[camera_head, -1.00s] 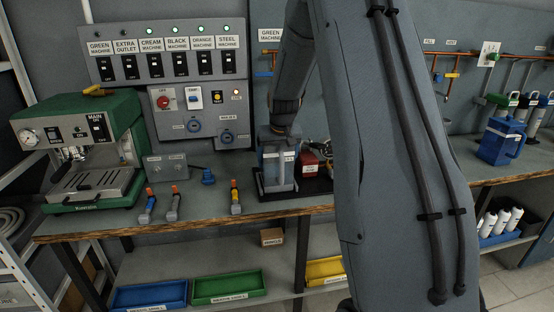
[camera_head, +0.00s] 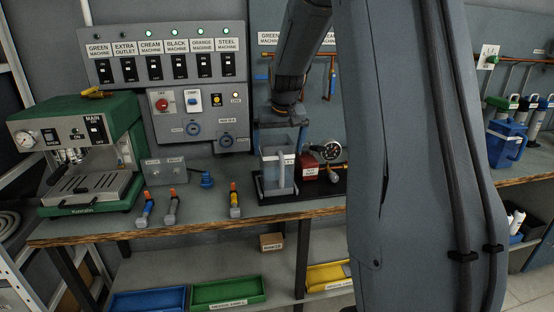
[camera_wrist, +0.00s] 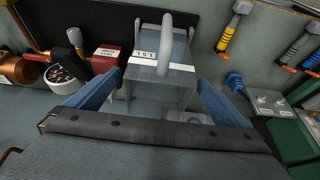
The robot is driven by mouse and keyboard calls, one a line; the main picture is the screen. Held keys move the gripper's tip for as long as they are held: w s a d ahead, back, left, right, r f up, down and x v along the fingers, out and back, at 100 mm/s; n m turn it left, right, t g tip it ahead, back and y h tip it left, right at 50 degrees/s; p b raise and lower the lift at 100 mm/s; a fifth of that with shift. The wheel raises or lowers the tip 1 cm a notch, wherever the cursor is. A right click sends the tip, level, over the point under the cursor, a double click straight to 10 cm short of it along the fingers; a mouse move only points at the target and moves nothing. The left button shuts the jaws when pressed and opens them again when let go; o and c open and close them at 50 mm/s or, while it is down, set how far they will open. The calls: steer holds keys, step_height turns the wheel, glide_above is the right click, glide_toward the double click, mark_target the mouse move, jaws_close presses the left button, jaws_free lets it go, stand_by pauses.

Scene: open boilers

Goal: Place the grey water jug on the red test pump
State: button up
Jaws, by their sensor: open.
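The grey water jug (camera_head: 275,178) stands upright on the black base (camera_head: 325,189) of the red test pump (camera_head: 309,168), just left of the red block with its round gauge (camera_head: 329,150). In the wrist view the jug (camera_wrist: 160,82) shows its white label band and pale handle. The red pump block (camera_wrist: 106,56) is beside it there. My gripper (camera_head: 283,132) is open above and behind the jug in the head view. In the wrist view its two blue fingers (camera_wrist: 160,98) lie apart on either side of the jug. Whether they touch it cannot be told.
A green coffee machine (camera_head: 85,150) stands at the left of the bench (camera_head: 160,222). Several valve-like fittings (camera_head: 235,200) lie on the bench left of the pump base. A blue jug (camera_head: 505,143) stands at the right. The wall panel (camera_head: 175,75) is behind.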

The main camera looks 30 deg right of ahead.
steer(key=v, duration=0.4)
steer(key=shift+b, duration=0.3)
steer(key=s+a+f+n+g, duration=0.1)
steer(key=s+a+f, duration=0.4)
steer(key=s, duration=0.4)
steer(key=s+a+f+n+g, duration=0.1)
steer(key=s+a+f, duration=0.3)
steer(key=s+a, duration=0.3)
steer(key=s+a+f+n+g+y, duration=0.1)
steer(key=s+a+f, duration=0.4)
steer(key=s, duration=0.6)
steer(key=shift+s+a+f, duration=0.2)
steer(key=shift+a+f, duration=0.1)
steer(key=shift+a, duration=0.5)
